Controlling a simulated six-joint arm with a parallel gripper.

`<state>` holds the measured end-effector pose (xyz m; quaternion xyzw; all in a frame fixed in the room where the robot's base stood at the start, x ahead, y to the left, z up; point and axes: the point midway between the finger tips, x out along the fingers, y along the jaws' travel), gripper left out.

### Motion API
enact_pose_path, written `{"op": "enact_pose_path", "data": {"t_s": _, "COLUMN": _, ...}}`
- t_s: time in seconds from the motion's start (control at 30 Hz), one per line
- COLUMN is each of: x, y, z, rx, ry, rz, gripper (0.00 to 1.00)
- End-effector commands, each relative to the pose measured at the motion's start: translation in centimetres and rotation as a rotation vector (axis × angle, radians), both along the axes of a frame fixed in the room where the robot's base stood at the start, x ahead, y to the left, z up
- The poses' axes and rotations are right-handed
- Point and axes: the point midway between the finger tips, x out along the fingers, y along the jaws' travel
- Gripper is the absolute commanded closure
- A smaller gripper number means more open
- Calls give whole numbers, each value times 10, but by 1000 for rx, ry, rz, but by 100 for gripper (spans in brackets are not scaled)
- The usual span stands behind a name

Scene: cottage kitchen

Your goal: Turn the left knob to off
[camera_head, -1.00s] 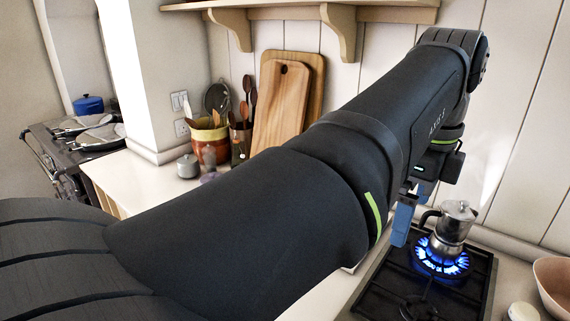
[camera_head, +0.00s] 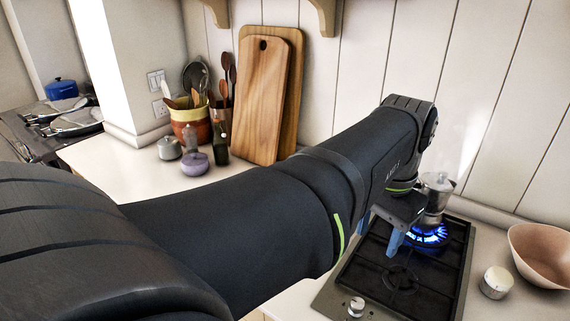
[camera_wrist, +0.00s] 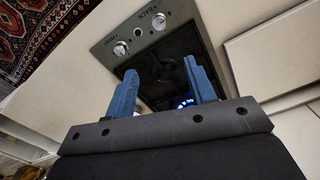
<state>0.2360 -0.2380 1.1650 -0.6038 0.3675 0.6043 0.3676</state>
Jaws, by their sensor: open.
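The black gas cooktop (camera_head: 385,262) has a lit blue flame (camera_head: 428,235) at its back burner under a metal moka pot (camera_head: 436,192). One silver knob (camera_head: 356,307) shows at the cooktop's front left in the head view. The wrist view shows two knobs on the grey panel: one knob (camera_wrist: 122,48) and another knob (camera_wrist: 159,21) by the printed word BACK. That view is turned, so I cannot tell for certain which is the left one. My gripper (camera_wrist: 160,66) is open and empty above the cooktop, between the knobs and flame, touching neither knob.
A white round container (camera_head: 497,282) and a pinkish bowl (camera_head: 543,254) stand right of the cooktop. Cutting boards (camera_head: 262,100), a utensil crock (camera_head: 190,122) and small jars (camera_head: 195,164) stand at the back left. A patterned rug (camera_wrist: 45,35) lies on the floor.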

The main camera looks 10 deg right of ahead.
Motion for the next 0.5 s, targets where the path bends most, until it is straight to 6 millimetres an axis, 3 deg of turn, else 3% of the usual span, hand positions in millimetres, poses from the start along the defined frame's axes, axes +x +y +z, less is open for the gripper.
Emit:
{"op": "enact_pose_path", "data": {"t_s": 0.2, "x": -2, "y": 3, "z": -24, "rx": 1, "ry": 0, "rz": 255, "gripper": 50}}
{"op": "enact_pose_path", "data": {"t_s": 0.5, "x": -3, "y": 4, "z": -49, "rx": 3, "ry": 1, "rz": 309, "gripper": 50}}
